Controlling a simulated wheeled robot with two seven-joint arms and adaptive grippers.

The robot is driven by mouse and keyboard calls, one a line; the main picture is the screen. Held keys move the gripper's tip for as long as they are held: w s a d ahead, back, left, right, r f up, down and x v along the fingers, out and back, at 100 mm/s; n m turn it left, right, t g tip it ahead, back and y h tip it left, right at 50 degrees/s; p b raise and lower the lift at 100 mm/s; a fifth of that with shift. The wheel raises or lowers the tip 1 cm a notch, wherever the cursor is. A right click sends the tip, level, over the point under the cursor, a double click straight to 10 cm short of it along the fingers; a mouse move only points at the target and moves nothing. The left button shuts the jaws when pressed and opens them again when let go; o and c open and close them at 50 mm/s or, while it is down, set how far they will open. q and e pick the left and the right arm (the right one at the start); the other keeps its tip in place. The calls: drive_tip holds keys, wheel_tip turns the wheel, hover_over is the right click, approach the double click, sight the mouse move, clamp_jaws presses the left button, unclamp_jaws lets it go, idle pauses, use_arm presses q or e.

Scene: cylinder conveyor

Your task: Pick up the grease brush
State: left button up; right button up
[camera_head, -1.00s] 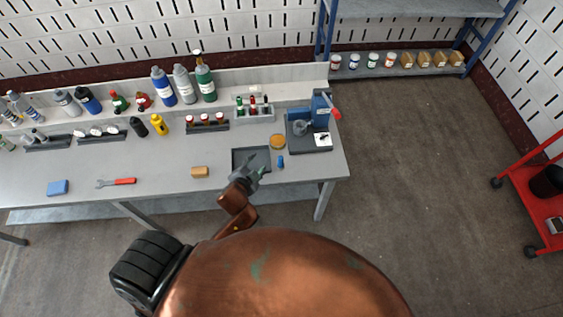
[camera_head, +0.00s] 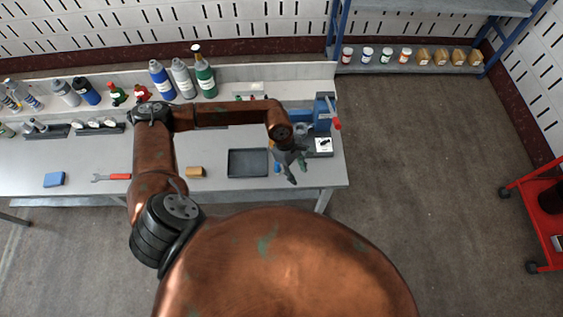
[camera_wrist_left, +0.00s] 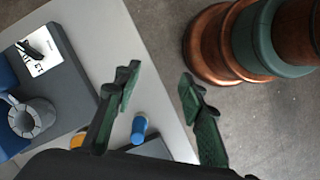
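My left gripper (camera_head: 298,174) is above the right front part of the workbench. In the left wrist view, its two green-grey fingers (camera_wrist_left: 159,84) are spread apart with nothing between them. A small blue cylindrical object (camera_head: 277,168) lies on the bench beside the gripper, partly hidden in the head view. The wrist view shows it (camera_wrist_left: 139,127) below and beside the left-hand finger, apart from it. I cannot tell whether this is the grease brush; no bristles are clear. My right gripper is not in view.
A dark, empty-looking tray (camera_head: 248,164) lies left of the blue object. A blue machine (camera_head: 324,112) with a red handle stands behind the gripper. A tan block (camera_head: 195,172) and a red-handled wrench (camera_head: 115,177) lie farther left. Bottles (camera_head: 205,78) line the back.

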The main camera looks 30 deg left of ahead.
sight(277, 165)
use_arm(q)
drive_tip(key=a+y, duration=0.1)
drive_tip(key=a, duration=0.2)
drive_tip(key=w+a+y, duration=0.1)
drive_tip(key=a, duration=0.2)
drive_tip(key=w+a+m+y, duration=0.1)
drive_tip(key=a, duration=0.2)
drive_tip(key=shift+w+a+f+y, duration=0.2)
drive_tip(key=shift+a+f+y, duration=0.05)
drive_tip(key=shift+y, duration=0.05)
drive_tip(key=f+p, duration=0.1)
drive_tip(key=f, duration=0.6)
drive_tip(key=shift+a+f, duration=0.2)
clamp_jaws()
